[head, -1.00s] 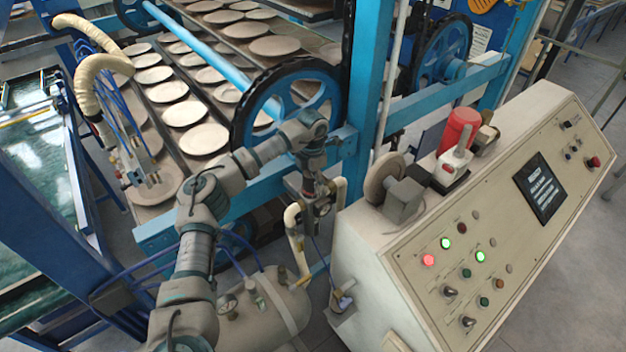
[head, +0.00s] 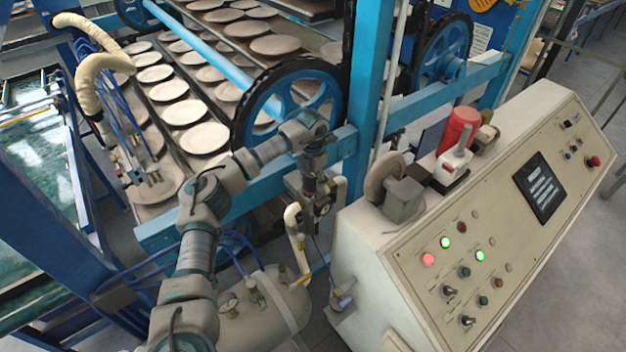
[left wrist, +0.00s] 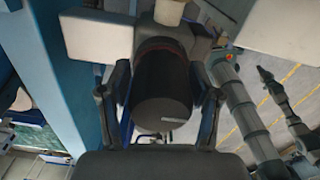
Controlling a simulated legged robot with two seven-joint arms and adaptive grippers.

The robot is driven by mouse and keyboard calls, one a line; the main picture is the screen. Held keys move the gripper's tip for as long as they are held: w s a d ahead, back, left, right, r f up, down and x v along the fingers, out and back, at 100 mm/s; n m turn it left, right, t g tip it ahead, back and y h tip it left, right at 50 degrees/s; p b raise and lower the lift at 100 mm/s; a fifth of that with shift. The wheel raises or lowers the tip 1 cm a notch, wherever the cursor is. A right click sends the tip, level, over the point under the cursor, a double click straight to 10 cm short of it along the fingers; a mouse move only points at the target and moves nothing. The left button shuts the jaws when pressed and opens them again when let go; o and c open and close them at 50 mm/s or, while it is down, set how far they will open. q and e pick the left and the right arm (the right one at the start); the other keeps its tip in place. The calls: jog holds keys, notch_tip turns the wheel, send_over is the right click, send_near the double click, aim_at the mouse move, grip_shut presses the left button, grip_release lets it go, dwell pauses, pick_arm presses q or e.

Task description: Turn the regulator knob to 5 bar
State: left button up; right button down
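The regulator knob (left wrist: 162,92) is a dark cylinder with a short pale mark near its near end, filling the middle of the left wrist view. My left gripper (left wrist: 160,78) has one finger on each side of it, with what look like narrow gaps; contact is not clear. In the head view my left gripper (head: 311,185) points down over the regulator, above the beige hose (head: 293,220). A round gauge (head: 323,205) sits there, too small to read. The knob is mostly hidden by the gripper in the head view.
A slanted beige control panel (head: 410,262) stands close to the right, with a grey wheel (head: 384,178) on its left end. A blue post (head: 368,80) and crossbar stand behind. A beige tank (head: 262,318) lies below. Racks of plates (head: 183,112) are at the back left.

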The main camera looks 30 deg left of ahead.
pick_arm(q)
jog(key=shift+o, duration=0.6)
jog(key=shift+a, duration=0.1)
notch_tip(320, 180, up, 12)
jog(key=shift+w+f, duration=0.1)
jog(key=shift+w, duration=0.05)
jog(key=shift+a, duration=0.1)
